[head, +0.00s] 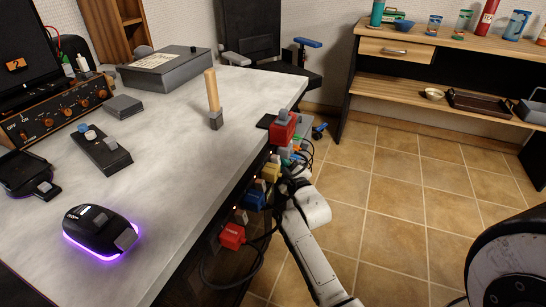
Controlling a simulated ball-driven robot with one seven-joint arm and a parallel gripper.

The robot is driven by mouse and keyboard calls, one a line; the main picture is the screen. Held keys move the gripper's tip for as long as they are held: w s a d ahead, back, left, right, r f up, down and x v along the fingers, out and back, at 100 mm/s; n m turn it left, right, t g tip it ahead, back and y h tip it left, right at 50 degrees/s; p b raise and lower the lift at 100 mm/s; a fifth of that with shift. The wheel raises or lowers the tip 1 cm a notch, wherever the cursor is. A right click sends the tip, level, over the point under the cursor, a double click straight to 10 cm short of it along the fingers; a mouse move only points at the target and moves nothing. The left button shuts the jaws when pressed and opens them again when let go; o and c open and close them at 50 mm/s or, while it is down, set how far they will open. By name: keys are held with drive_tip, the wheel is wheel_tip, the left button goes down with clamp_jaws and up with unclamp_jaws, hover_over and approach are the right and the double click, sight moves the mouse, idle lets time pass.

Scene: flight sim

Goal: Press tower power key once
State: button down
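I cannot pick out a tower or its power key for certain. Several coloured blocks with cables line the desk's right side: a red one (283,127) at the top, a yellow one (270,172), a blue one (255,199) and a lower red one (232,236). My white arm reaches up from the bottom, and my dark gripper (283,182) is at its upper end, close beside the yellow and blue blocks. Its fingers are small and partly hidden among blocks and cables, so I cannot tell whether they are open or touching anything.
The desk (180,150) holds a glowing mouse (98,230), a black device (102,150), an orange-knobbed panel (65,107), a grey box (165,68) and a wooden-handled stick (212,95). Dark cables (225,282) hang beside the desk. Tiled floor (400,200) is clear to the right, before a shelf unit (430,85).

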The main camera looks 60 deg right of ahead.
drive_tip(key=shift+f+b, duration=0.15)
drive_tip(key=shift+b, duration=1.05)
idle(0.5)
drive_tip(key=shift+w+a+r+b, duration=0.2)
drive_tip(key=shift+w+a+b, duration=0.15)
drive_tip(key=shift+w, duration=0.1)
drive_tip(key=shift+s+d+b, duration=0.2)
drive_tip(key=shift+d+b, duration=0.15)
drive_tip(key=shift+d, duration=0.15)
drive_tip(key=shift+s+d+b, duration=0.2)
drive_tip(key=shift+d+b, duration=0.15)
drive_tip(key=shift+d, duration=0.15)
idle(0.4)
drive_tip(key=shift+w, duration=0.1)
drive_tip(key=shift+r, duration=0.1)
